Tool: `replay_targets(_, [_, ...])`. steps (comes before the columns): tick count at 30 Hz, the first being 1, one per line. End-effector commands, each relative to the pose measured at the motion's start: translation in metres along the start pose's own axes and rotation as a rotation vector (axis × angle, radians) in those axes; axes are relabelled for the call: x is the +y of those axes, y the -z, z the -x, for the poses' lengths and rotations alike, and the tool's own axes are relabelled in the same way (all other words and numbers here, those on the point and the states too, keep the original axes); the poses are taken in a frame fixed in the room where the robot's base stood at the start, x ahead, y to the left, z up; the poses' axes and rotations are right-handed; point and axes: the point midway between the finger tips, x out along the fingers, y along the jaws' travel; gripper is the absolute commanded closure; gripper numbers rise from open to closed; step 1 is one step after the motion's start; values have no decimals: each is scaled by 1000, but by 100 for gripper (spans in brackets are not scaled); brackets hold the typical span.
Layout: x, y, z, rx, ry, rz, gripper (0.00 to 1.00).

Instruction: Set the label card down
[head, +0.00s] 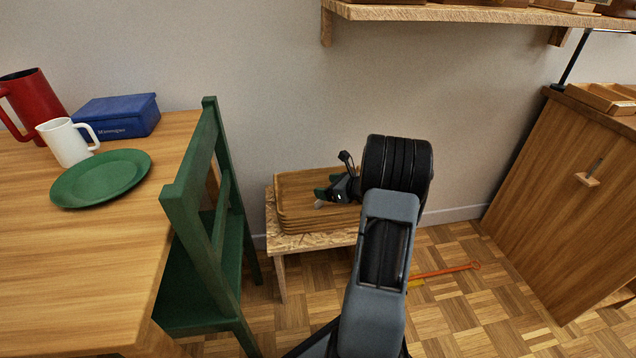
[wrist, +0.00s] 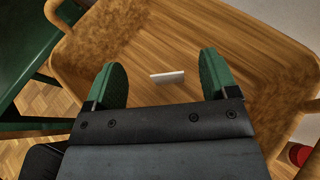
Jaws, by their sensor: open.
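The label card (wrist: 167,77) is a small white piece lying in the wooden tray (wrist: 150,25), seen in the wrist view just ahead of and between my fingertips. In the head view a small pale piece (head: 319,204), likely the card, shows beside my gripper (head: 330,192) over the top tray (head: 290,188). My gripper has green finger pads. In the wrist view it (wrist: 162,82) is open, with a wide gap and nothing between the pads. The card appears apart from both pads.
The trays are stacked on a low chipboard stand (head: 272,240) against the wall. A green chair (head: 190,220) stands close on the left, beside a wooden table (head: 90,250). A wooden cabinet (head: 560,200) is on the right. A shelf (head: 450,13) overhangs above. An orange stick (head: 445,272) lies on the floor.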

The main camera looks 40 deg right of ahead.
Motion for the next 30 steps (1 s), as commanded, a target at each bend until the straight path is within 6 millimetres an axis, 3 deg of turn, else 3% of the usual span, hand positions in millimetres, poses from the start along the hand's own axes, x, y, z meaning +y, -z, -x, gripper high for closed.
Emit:
replay_targets(3, [-1,-3,26,0,3,-1,21])
replay_targets(9, [-1,-2,53,0,3,-1,21])
replay_targets(13, [2,-2,62,3,-6,9,21])
replay_targets(16, [19,-12,59,28,-58,79,21])
replay_targets(20, [85,-39,43,117,-256,361,21])
replay_targets(23, [160,-58,40,202,-486,723,21])
replay_targets(24, [188,-61,43,231,-579,880,21])
replay_targets(27, [245,-64,60,281,-792,1273,21])
replay_targets(30, [283,-63,81,305,-970,1644,21])
